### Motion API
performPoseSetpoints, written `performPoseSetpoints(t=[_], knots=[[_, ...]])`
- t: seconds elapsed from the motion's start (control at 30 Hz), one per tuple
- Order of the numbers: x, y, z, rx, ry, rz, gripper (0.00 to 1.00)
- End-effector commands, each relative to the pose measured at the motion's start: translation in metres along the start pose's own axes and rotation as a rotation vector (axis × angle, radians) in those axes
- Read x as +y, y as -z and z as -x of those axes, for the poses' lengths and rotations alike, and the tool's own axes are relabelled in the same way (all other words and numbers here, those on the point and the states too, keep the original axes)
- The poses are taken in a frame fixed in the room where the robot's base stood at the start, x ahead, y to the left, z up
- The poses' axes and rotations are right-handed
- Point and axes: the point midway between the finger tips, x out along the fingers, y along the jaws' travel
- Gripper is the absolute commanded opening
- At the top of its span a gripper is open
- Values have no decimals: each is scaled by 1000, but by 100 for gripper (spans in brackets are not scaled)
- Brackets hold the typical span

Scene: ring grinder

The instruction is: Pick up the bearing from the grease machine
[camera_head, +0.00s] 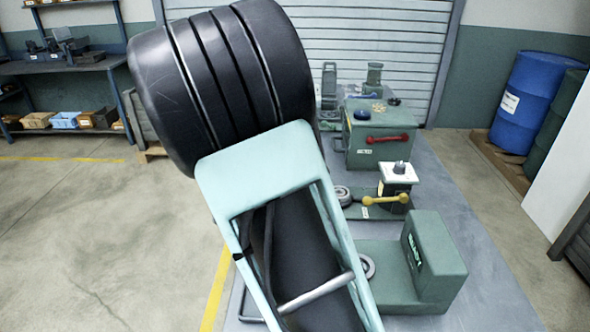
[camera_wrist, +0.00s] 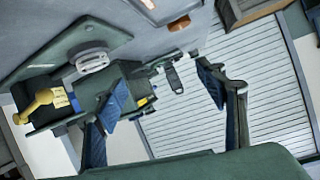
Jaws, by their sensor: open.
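A small grey ring that looks like the bearing (camera_head: 342,195) lies on the flat base of a green machine (camera_head: 377,209) with a yellow handle. In the wrist view, a stacked grey ring (camera_wrist: 92,60) sits on that machine's green plate (camera_wrist: 118,37), with the yellow handle (camera_wrist: 38,105) at left. I cannot tell for certain that this is the grease machine. My gripper (camera_wrist: 163,85) has its two blue-padded fingers wide apart with nothing between them. The ring lies beyond the left finger, apart from it. My gripper does not show in the head view.
A green machine with another ring (camera_head: 366,267) stands nearer. A blue drum (camera_head: 523,102) is at right, a shelf (camera_head: 62,68) at left. The floor at left is clear.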

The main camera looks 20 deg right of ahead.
Motion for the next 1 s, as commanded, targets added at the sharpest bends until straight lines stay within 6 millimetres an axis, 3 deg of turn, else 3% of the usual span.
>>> performPoseSetpoints(t=[0.03, 0.1, 0.27, 0.5, 1.0], knots=[[30, -10, -5, 18, -76, 12, 65], [61, -15, -5, 45, -158, 23, 65], [99, -19, -2, 83, -261, 42, 65], [115, -17, -31, 91, -281, 44, 65], [127, -16, -81, 90, -277, 46, 65]])
